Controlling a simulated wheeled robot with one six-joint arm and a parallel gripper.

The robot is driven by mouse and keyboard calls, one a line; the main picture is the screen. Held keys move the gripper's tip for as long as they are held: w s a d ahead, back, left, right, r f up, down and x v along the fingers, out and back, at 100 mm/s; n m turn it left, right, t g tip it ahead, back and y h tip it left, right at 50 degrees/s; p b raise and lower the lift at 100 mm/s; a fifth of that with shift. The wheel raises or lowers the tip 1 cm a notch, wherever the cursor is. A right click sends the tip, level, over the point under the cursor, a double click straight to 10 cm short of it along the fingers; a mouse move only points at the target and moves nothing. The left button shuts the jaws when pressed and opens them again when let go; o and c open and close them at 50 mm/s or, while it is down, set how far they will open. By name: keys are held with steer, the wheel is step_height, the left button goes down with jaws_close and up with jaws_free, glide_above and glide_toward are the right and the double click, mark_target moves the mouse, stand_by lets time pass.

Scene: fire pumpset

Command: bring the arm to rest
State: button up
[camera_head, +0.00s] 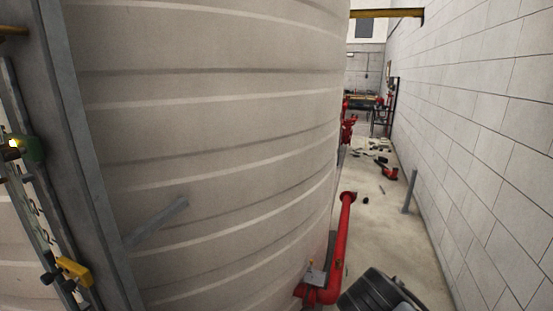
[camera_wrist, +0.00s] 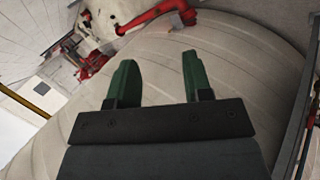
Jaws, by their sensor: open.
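My gripper (camera_wrist: 160,60) shows in the wrist view with its two green fingers spread apart. Nothing is between the fingers. Behind them is the curved, ribbed wall of a large pale tank (camera_wrist: 235,50), and I cannot tell the distance to it. A dark ribbed shape shows at the bottom right of the head view; I cannot tell if it is part of my arm. No fingers show in the head view.
The tank (camera_head: 220,120) fills most of the head view. A red pipe (camera_head: 342,245) stands beside it. A block wall (camera_head: 480,130) closes the right side. Between them runs a concrete floor (camera_head: 385,225) with a grey post (camera_head: 410,190) and scattered items farther back.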

steer(key=s+a+f+m+g+y+b, duration=0.1)
steer(key=s+a+f+m+y, duration=0.1)
steer(key=a+f+m+y, duration=0.5)
steer(key=d, duration=0.1)
steer(key=d+r+m+h, duration=0.1)
steer(key=d, duration=0.1)
steer(key=d+r+m+h, duration=0.1)
steer(key=d, duration=0.1)
steer(key=shift+w+r, duration=0.1)
steer(key=shift+w, duration=0.25)
